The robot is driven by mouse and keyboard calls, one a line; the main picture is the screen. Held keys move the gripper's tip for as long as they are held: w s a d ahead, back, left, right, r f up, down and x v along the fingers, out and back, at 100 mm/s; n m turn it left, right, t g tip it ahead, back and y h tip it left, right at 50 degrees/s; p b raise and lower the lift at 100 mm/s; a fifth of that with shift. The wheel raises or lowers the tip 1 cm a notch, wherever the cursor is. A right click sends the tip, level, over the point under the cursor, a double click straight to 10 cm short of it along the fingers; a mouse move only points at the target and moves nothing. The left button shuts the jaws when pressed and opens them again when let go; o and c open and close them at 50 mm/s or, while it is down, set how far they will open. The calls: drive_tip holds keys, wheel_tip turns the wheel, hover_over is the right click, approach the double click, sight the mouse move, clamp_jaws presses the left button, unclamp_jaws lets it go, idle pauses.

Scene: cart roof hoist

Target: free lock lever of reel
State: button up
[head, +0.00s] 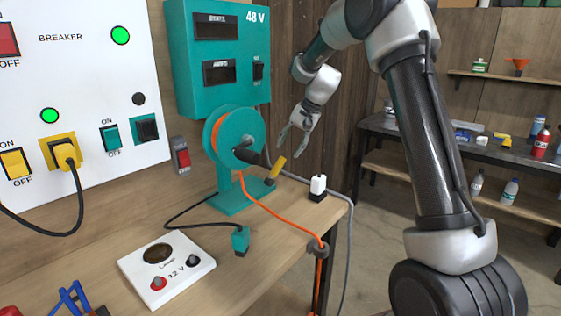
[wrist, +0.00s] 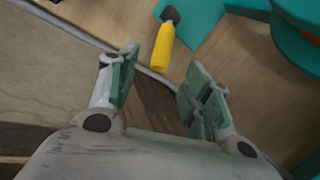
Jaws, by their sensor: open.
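The teal reel (head: 232,140) with orange cable stands on a teal post and base (head: 238,198) on the bench. A yellow lever (head: 277,168), which looks like the lock lever, sits at the base's right edge on a dark pivot. My gripper (head: 294,140) is above and to the right of the lever, open and empty. In the wrist view the yellow lever (wrist: 163,47) lies beyond the open fingers (wrist: 160,90), roughly in line with the gap between them. The fingers do not touch it. Part of the reel (wrist: 298,38) shows at upper right.
A black-and-white item (head: 318,187) stands near the bench's right edge. A teal 48 V box (head: 220,60) hangs above the reel. A lamp panel (head: 166,266) lies in front.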

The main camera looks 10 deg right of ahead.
sight(281, 162)
drive_tip(key=x, duration=0.8)
drive_tip(key=shift+w+a, duration=0.1)
drive_tip(key=shift+w, duration=0.1)
clamp_jaws()
